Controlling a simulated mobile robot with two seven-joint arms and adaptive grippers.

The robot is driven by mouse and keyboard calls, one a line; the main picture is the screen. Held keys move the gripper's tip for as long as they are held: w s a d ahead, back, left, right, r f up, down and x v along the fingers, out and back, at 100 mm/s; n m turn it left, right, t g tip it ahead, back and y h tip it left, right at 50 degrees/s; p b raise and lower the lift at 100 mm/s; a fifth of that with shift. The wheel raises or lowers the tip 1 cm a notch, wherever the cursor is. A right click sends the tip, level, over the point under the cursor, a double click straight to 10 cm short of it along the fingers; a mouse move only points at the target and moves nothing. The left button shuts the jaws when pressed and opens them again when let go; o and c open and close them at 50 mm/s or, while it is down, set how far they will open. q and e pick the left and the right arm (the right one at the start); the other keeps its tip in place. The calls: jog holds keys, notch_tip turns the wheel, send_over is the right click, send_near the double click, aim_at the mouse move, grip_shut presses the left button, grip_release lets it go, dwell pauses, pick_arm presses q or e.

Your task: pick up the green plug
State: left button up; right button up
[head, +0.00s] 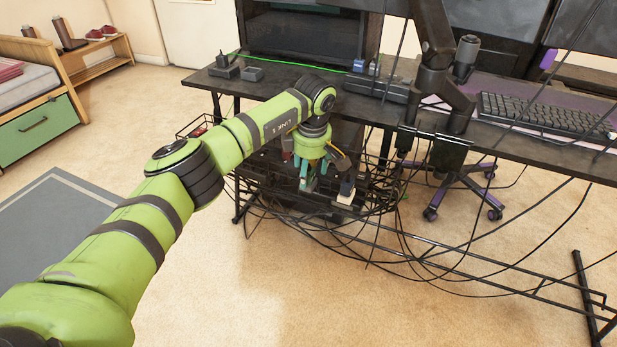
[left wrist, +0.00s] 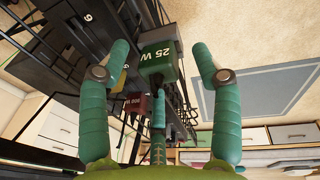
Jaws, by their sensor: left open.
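The fingers are spread wide, with a visible gap on each side of the plug. In the head view my left gripper (head: 314,172) points down beside the wire cable basket under the desk. A small green patch there, just below the fingers, seems to be the plug, partly hidden by them. My right gripper is in neither view.
A red block (left wrist: 134,104) marked "900 W" sits close by in the left wrist view. A black plug with a pale base (head: 346,198) stands right of my gripper. The desk (head: 400,118) overhangs the basket, and loose cables hang around it. Open carpet lies in front.

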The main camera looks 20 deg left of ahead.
aim_at(310, 169)
pick_arm(q)
grip_shut()
dwell(0.3)
jog(key=shift+r, duration=0.45)
jog(key=r, duration=0.2)
jog(key=r+p, duration=0.1)
jog(key=r, duration=0.1)
jog(key=shift+d, duration=0.4)
pick_arm(e)
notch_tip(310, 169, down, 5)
jog(key=p, duration=0.1)
pick_arm(q)
jog(key=s+d+r+p, duration=0.2)
jog(key=d+r+p, duration=0.2)
jog(key=d+r, duration=0.6)
jog(key=shift+d+r+p, duration=0.3)
jog(key=shift+d+r, duration=0.05)
jog(key=shift+r, duration=0.05)
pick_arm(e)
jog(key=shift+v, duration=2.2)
